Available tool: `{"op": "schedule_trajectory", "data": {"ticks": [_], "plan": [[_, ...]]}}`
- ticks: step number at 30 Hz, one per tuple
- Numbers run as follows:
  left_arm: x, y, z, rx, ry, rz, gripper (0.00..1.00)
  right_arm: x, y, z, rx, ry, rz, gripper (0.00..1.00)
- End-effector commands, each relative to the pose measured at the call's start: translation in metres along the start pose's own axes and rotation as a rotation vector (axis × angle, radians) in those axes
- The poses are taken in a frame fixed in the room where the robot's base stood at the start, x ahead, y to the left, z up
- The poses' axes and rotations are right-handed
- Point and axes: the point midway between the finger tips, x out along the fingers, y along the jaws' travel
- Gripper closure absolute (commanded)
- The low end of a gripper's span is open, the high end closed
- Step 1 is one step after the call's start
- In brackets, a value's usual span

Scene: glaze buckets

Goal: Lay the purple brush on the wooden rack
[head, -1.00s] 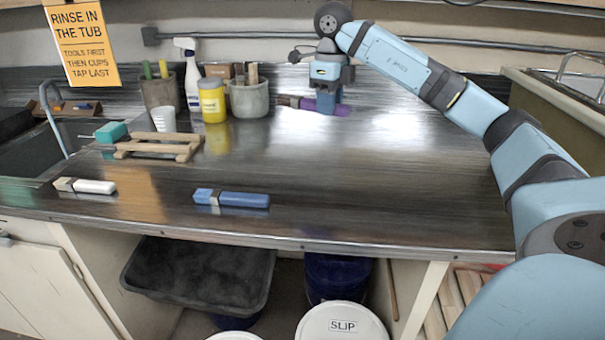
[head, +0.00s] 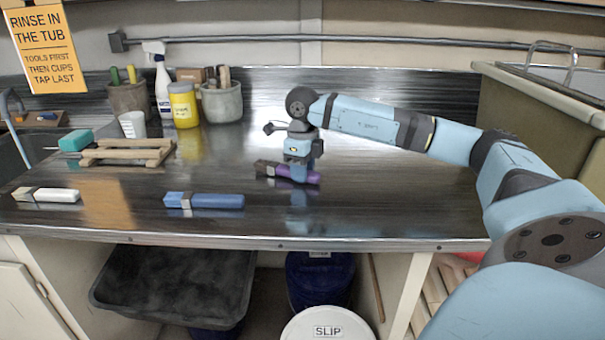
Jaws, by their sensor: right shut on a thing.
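The purple brush (head: 313,177) lies level over the middle of the steel counter, its dark bristle end to the left. My right gripper (head: 299,176) points down and is shut on it; I cannot tell whether the brush touches the counter or hangs just above it. The wooden rack (head: 126,152) stands on the counter at the left, well away from the brush. A teal brush (head: 76,140) lies at the rack's left end. My left gripper is not in view.
A blue brush (head: 215,201) and a white brush (head: 55,195) lie near the front edge. Behind the rack stand a white cup (head: 133,125), a yellow jar (head: 184,105), a spray bottle (head: 163,90) and tool pots (head: 222,103). The counter's right part is clear.

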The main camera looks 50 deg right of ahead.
Motion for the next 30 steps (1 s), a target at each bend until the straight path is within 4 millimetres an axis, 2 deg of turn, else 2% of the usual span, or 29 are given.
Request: {"op": "schedule_trajectory", "data": {"ticks": [4, 11, 12, 15, 24, 26, 30], "plan": [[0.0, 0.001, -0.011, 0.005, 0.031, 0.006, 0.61, 0.002, 0.0, 0.0, 0.0, -0.001, -0.001, 1.0], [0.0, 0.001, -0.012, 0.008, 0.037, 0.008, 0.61, 0.006, 0.0, 0.0, 0.0, -0.001, -0.001, 1.0], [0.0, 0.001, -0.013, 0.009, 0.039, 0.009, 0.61, 0.005, 0.0, 0.0, 0.0, -0.001, -0.001, 0.62], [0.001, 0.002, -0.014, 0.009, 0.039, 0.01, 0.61, 0.005, 0.0, 0.0, 0.0, -0.001, -0.001, 0.44], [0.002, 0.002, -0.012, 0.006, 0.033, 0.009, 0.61, 0.002, 0.0, 0.0, 0.0, -0.002, -0.001, 0.44], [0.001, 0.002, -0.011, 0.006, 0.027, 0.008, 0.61, -0.004, 0.0, 0.0, 0.0, -0.003, -0.001, 0.44], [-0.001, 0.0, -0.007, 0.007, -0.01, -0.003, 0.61, -0.028, 0.0, 0.001, 0.0, -0.005, -0.001, 0.44]]}}
